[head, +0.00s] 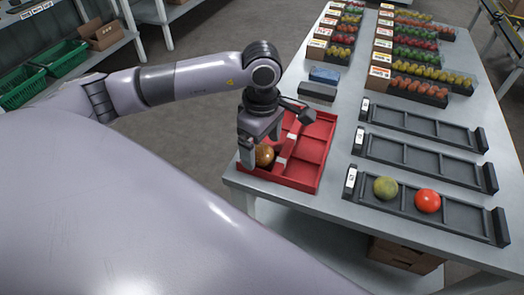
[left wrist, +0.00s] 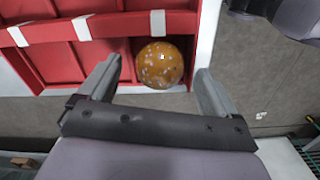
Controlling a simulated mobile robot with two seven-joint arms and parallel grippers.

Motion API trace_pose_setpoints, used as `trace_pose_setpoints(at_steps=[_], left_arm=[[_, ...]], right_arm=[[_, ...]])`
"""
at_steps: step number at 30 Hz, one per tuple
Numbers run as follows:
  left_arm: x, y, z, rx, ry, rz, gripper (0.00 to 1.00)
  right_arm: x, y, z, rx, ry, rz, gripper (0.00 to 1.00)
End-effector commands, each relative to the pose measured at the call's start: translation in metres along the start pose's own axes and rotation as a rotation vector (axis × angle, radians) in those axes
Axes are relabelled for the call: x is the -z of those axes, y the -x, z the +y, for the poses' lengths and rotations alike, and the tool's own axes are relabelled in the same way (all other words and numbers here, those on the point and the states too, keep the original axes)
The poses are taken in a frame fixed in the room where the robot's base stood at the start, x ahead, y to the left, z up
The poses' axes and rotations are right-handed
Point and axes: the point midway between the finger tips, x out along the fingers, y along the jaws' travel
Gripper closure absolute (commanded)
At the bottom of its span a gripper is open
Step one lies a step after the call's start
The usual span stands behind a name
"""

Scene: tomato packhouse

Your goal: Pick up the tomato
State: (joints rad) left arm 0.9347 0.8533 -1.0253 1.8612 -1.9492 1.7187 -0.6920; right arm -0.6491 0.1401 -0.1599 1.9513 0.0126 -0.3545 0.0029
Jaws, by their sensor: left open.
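A brownish-orange tomato with pale specks (head: 264,156) lies in a near-corner compartment of the red divided tray (head: 318,155). In the left wrist view the same tomato (left wrist: 159,64) sits between and just beyond the two fingers, with a visible gap on each side. My left gripper (head: 260,150) is open and points down over that compartment; its fingers partly hide the tomato in the head view. It also shows in the left wrist view (left wrist: 156,74). A green tomato (head: 385,188) and a red tomato (head: 427,201) sit in the nearest black tray (head: 465,222). My right gripper is out of view.
The red tray lies at the left edge of the grey table (head: 345,222). Two more black trays (head: 425,166) lie empty behind the nearest one. Packed tomato punnets (head: 417,88) fill the far end. A blue box (head: 324,75) and a dark box (head: 317,91) stand behind the red tray.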

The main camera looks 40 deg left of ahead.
Motion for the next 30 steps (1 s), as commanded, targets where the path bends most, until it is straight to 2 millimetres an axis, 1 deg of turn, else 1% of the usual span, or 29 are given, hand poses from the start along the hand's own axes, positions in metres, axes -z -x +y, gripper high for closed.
trace_pose_setpoints(at_steps=[1, 4, 12, 14, 15, 16, 17, 26, 30], left_arm=[[0.0, -0.007, -0.001, 0.004, 0.0, 0.0, 0.08], [-0.001, -0.016, -0.001, 0.001, -0.001, -0.001, 0.08], [-0.001, -0.019, 0.0, 0.0, -0.001, -0.002, 0.08], [-0.001, -0.019, 0.0, 0.0, -0.001, -0.002, 0.28], [-0.001, -0.019, 0.0, 0.0, -0.001, -0.002, 0.41], [-0.001, -0.019, 0.0, 0.0, -0.001, -0.003, 0.5], [-0.001, -0.019, 0.0, 0.0, -0.001, -0.003, 0.53], [-0.001, -0.018, 0.0, -0.001, -0.001, -0.003, 0.53], [-0.001, -0.013, 0.001, -0.003, -0.001, -0.003, 0.53]], right_arm=[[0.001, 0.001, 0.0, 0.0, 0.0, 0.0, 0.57], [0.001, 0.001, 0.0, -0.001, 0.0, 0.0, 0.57], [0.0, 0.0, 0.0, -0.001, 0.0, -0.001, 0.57], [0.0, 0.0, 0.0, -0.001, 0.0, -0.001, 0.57], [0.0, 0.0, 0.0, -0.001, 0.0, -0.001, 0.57], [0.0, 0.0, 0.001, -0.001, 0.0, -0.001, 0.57], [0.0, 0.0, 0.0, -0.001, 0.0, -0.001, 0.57], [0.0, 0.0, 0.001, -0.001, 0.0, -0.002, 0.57], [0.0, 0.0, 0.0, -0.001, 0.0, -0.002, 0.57]])
